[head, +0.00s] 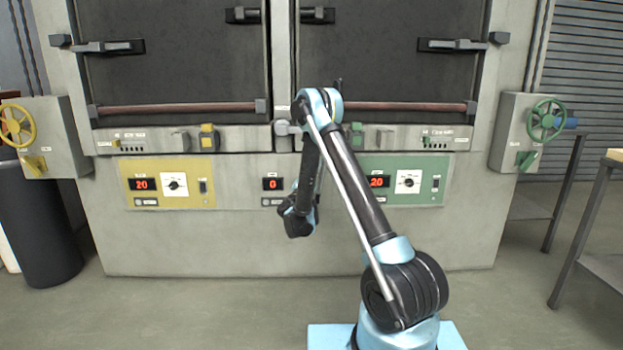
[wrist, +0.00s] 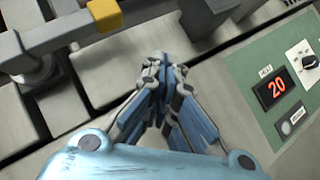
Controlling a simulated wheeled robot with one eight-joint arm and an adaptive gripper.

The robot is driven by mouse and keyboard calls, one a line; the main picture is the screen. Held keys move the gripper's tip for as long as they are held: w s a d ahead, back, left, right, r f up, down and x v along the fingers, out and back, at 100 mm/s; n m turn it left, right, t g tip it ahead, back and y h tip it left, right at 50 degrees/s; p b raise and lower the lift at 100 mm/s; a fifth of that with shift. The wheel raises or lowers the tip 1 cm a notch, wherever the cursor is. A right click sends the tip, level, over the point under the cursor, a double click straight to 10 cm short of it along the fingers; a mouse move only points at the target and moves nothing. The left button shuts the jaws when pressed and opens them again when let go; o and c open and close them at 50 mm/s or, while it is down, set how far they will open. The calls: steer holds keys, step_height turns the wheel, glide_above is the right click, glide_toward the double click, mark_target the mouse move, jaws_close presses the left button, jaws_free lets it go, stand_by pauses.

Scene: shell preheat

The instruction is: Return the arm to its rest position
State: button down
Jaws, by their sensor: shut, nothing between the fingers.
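My gripper (wrist: 160,62) is shut and empty in the wrist view, its blue-padded fingers drawn together. In the head view my arm rises from its blue base, bends at a high elbow and drops to a dark wrist in front of the twin oven (head: 230,245). The gripper's fingers cannot be made out there. In the wrist view, the green control panel (wrist: 245,62) with a red 20 lies right of the fingers, and a yellow block (wrist: 105,15) is at upper left. No contact with the oven is visible.
Two dark oven doors (head: 175,60) (head: 385,55) are shut, with reddish handle bars. A yellow valve wheel (head: 17,126) is at left and a green one (head: 547,120) at right. A dark bin (head: 40,230) stands at left, a metal table (head: 600,235) at right. The front floor is clear.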

steer(key=s+d+r+m+g+h, duration=0.1)
steer(key=s+d+r+m+g, duration=0.25)
steer(key=d, duration=0.45)
steer(key=s+d+r+m+g, duration=0.2)
steer(key=d+r+m+g, duration=0.25)
steer(key=d, duration=0.35)
steer(key=s+d+f+m+g+y, duration=0.1)
steer(key=s+d+m+g, duration=0.15)
steer(key=s+d, duration=0.35)
steer(key=s+d+f+m+g+y, duration=0.1)
steer(key=s+d+m+g+y, duration=0.15)
steer(key=s, duration=0.55)
steer(key=s+f+m+g+y, duration=0.2)
steer(key=s+f, duration=0.1)
steer(key=s, duration=0.7)
steer(key=s+f+m+g+y, duration=0.2)
steer(key=s+f, duration=0.1)
steer(key=s, duration=0.7)
steer(key=s+a+f+m+g+y, duration=0.1)
steer(key=s+a+f+y, duration=0.2)
steer(key=s, duration=0.4)
steer(key=s+a+f+m+y, duration=0.1)
steer(key=s+a+f+y, duration=0.2)
steer(key=s, duration=0.5)
steer(key=shift+a+f+m+g, duration=0.4)
steer(key=shift+a+f, duration=0.45)
steer(key=shift+f, duration=0.05)
steer(key=shift+w+f, duration=0.2)
steer(key=shift+w, duration=0.2)
